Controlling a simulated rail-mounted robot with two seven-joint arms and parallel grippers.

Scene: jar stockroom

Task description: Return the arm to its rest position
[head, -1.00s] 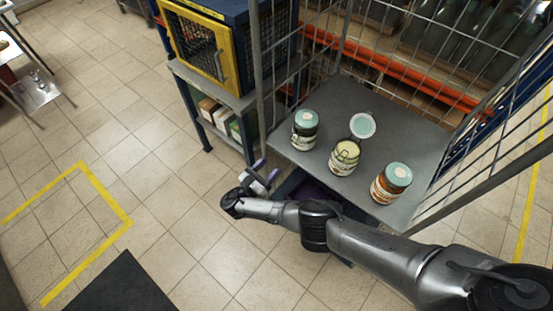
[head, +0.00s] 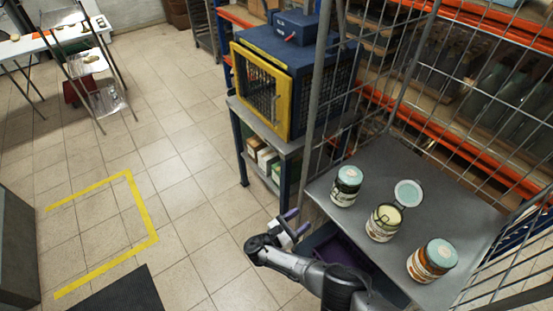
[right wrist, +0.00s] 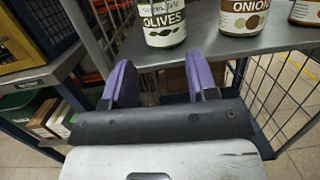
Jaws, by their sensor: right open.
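My right gripper (head: 297,222) is open and empty, just off the near left corner of the grey cart shelf (head: 330,207). In the right wrist view its two purple fingers (right wrist: 162,80) stand apart with nothing between them, lower than the jars. A green-lidded olives jar (head: 346,186) stands upright on the shelf; it also shows in the right wrist view (right wrist: 163,24). My left gripper is not in view.
An uncapped jar (head: 383,223) with a pale lid (head: 408,193) behind it and an orange jar (head: 432,261) share the shelf. Wire cart sides surround it. A yellow-framed cage (head: 262,90) stands on a table at left. Open tiled floor lies left.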

